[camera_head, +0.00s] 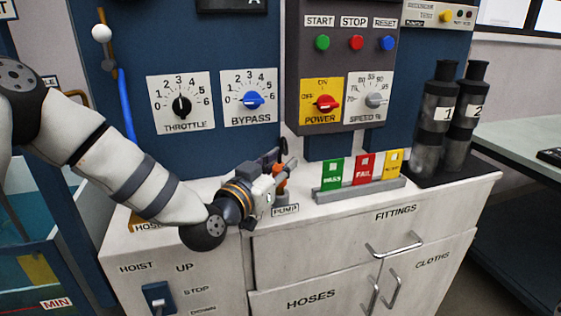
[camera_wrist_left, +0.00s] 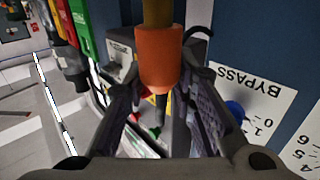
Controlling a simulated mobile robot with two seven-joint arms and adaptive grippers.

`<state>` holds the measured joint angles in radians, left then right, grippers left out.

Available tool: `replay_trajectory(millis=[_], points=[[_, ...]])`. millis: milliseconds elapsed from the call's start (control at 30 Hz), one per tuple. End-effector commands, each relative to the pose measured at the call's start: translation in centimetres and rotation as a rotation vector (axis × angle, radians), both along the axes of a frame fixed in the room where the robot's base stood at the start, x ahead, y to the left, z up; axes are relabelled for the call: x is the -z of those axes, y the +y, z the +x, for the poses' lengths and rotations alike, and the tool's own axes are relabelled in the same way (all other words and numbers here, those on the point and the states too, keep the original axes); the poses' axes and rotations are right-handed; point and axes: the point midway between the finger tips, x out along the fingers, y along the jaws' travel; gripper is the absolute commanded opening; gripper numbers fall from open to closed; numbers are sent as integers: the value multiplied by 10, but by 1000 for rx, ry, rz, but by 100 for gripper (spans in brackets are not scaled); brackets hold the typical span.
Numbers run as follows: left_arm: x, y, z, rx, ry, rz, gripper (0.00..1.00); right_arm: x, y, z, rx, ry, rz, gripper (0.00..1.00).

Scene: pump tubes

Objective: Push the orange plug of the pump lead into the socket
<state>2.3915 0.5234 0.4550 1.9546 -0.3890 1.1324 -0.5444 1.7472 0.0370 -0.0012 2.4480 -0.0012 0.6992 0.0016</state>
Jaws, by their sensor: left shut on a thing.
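The orange plug (camera_head: 281,182) is at my left gripper (camera_head: 284,168), above the worktop behind the PUMP label (camera_head: 285,210). In the left wrist view the orange plug (camera_wrist_left: 158,58) is between the two fingers of my left gripper (camera_wrist_left: 160,88), which is shut on it. A brownish shaft rises from the plug at the picture's top, and a dark thin part hangs below it. A small grey piece (camera_head: 282,200) sits on the worktop under the plug; I cannot tell whether it is the socket or whether the plug touches it. My right gripper is not in view.
A rack of green, red and yellow cards (camera_head: 360,188) stands right of the gripper. Two dark cylinders (camera_head: 432,125) stand farther right. The THROTTLE (camera_head: 180,103) and BYPASS (camera_head: 250,98) dials are on the blue panel behind. The worktop's front edge is near my arm.

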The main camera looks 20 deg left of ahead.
Motion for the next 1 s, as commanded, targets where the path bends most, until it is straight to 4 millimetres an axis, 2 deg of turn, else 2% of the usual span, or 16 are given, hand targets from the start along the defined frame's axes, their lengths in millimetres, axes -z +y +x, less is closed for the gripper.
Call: replay_trajectory(millis=[700, 1000], points=[[19, 0, 0, 0, 1, -1, 0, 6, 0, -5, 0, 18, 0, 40], [8, 0, 0, 0, -2, 0, 0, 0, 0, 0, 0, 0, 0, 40]])
